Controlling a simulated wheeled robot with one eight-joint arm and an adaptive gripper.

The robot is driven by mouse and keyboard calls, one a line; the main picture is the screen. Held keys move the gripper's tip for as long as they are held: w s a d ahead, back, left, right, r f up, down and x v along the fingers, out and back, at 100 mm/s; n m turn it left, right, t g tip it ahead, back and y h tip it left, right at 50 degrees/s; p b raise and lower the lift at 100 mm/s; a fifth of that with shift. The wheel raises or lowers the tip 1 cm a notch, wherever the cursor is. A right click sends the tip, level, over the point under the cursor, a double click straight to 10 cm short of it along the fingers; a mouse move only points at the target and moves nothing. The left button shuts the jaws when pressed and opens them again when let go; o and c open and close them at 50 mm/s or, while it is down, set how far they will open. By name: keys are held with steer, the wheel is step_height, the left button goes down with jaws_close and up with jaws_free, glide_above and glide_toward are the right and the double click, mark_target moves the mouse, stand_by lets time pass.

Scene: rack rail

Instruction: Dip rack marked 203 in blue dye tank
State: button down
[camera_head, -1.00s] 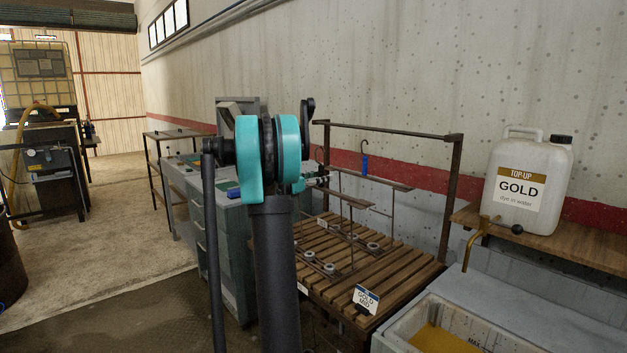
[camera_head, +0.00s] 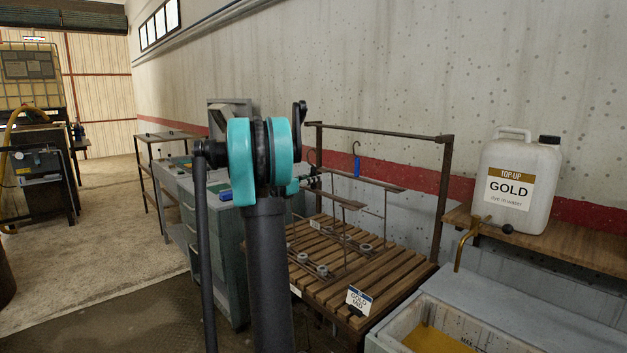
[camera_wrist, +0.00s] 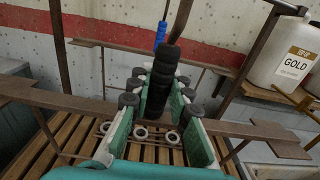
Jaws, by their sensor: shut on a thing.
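My gripper (camera_wrist: 158,98) has teal fingers with dark rollers. It is shut around the black ribbed grip (camera_wrist: 161,76) of a metal rack. In the head view the arm largely hides my gripper (camera_head: 310,183). The rack has flat cross bars (camera_head: 370,181) and thin rods going down towards several pale rings (camera_head: 322,270) low over the slatted stand. I cannot tell whether the rack touches the slats. No number 203 is readable. No blue dye tank is identifiable; the tank in front holds gold dye (camera_head: 435,340).
A slatted wooden stand (camera_head: 385,285) with a "GOLD MID" card (camera_head: 359,300) lies under the rack. A rusty rail (camera_head: 385,133) with a blue hook (camera_head: 356,158) stands behind. A gold top-up jug (camera_head: 520,185) with a brass tap is at right. Open floor (camera_head: 110,230) is at left.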

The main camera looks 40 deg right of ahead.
mark_target(313, 167)
steer(key=shift+r, duration=0.2)
stand_by(0.6)
steer(key=shift+r, duration=1.45)
steer(key=shift+a, duration=0.1)
steer(key=a, duration=0.8)
steer(key=shift+s+a, duration=0.35)
steer(key=shift+a, duration=0.05)
steer(key=c, duration=1.9)
jaws_free()
steer(key=shift+c, duration=0.2)
jaws_close()
